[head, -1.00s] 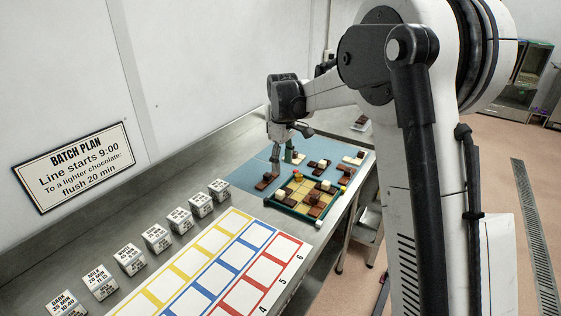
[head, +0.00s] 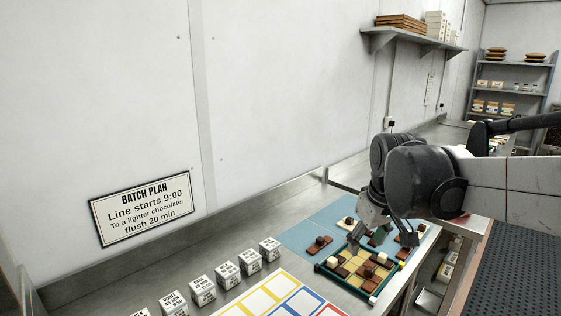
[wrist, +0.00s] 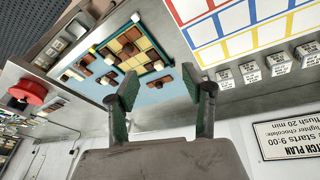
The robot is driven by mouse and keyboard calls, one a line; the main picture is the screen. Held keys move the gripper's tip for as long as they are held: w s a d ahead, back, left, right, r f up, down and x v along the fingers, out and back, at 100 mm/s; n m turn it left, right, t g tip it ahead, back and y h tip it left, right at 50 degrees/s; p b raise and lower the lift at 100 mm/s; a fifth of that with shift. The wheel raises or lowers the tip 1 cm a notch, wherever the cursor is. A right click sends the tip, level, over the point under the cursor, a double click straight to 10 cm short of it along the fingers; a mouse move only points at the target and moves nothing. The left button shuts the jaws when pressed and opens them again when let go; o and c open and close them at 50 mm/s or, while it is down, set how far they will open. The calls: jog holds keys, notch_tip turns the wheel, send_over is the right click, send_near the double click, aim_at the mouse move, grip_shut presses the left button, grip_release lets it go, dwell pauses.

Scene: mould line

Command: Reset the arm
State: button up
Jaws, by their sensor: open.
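My gripper (head: 372,237) hangs from my arm over the far side of the green-framed tray (head: 345,278) in the head view. In the wrist view my gripper (wrist: 163,90) shows two green-padded fingers spread wide with nothing between them. The tray (wrist: 165,30) holds a checkered board of brown and yellow squares with several brown and cream pieces on it. It stands on a blue mat (head: 300,236). My gripper appears above the tray, apart from it; the exact height is hard to tell.
Several labelled white blocks (head: 226,270) stand in a row along the wall side of the steel bench. A colour-ruled card (head: 260,295) lies beside them. More brown pieces (head: 319,245) lie on the mat. A wall shelf (head: 400,40) is higher up. A red round object (wrist: 28,91) shows in the wrist view.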

jog(key=s+f+m+t, duration=0.1)
jog(key=s+f+m, duration=0.1)
jog(key=s, duration=0.7)
jog(key=s+f+m+t+b, duration=0.1)
jog(key=s+f+m+t, duration=0.1)
jog(key=s, duration=0.7)
jog(key=shift+d+f+t, duration=0.3)
jog(key=shift+d+f, duration=0.15)
jog(key=shift+f, duration=0.4)
jog(key=shift+w, duration=0.1)
jog(key=shift+c, duration=0.2)
